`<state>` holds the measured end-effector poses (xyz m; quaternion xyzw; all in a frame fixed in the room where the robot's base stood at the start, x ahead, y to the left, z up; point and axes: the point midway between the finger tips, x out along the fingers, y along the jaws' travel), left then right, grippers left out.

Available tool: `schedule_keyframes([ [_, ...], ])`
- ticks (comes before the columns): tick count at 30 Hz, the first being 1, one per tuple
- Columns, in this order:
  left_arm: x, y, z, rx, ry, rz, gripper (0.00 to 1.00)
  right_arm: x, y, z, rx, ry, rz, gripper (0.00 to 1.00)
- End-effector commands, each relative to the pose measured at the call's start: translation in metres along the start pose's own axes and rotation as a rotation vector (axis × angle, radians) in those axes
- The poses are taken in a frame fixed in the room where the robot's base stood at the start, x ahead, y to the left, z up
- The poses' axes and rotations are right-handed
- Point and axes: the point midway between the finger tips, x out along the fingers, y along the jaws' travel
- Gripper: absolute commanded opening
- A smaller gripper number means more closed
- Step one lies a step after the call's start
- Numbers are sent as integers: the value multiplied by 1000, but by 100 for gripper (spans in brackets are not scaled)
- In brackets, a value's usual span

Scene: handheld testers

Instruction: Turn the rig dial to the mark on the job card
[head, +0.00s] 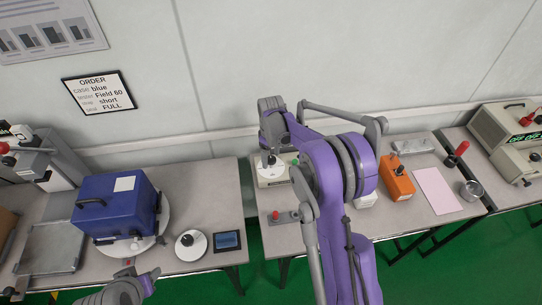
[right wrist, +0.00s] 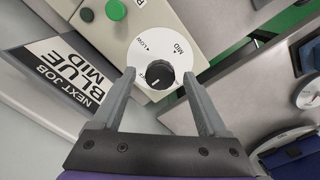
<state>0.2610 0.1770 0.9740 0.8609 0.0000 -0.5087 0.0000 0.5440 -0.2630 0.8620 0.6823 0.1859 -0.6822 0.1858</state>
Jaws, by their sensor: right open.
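The rig dial is a white disc (right wrist: 176,47) marked MID and LOW, with a black knob (right wrist: 159,75); other lettering is partly hidden. The knob's white line points away from MID, to the lower left. In the head view the dial (head: 272,170) sits on the rig behind my right arm. The job card (right wrist: 70,75) reads NEXT JOB BLUE MID. My right gripper (head: 268,150) is open over the dial; in the right wrist view its fingers stand either side of the knob, contact unclear. My left gripper (head: 122,290) is at the bottom left edge, its jaws unclear.
A green button (right wrist: 116,10) is beside the dial. A blue case (head: 115,205) sits on a white turntable on the left table, near a round white dial (head: 191,244) and a small screen (head: 227,241). An orange tester (head: 397,180) and pink sheet (head: 437,190) lie right of my arm.

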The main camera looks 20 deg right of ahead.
Motion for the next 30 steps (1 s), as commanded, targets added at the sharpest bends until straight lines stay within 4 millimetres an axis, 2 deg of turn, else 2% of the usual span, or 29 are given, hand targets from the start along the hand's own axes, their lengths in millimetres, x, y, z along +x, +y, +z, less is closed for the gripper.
schedule_keyframes([
  [5, 0, 0, 0, 0, 0, 0, 50, 0, 0, 0, 0, 0, 0, 76],
  [18, 0, 0, 0, 0, 0, 0, 50, 0, 0, 0, 0, 0, 0, 0],
  [30, 3, 0, 5, 0, -4, 0, 50, 1, 0, 1, 58, -1, 0, 0],
])
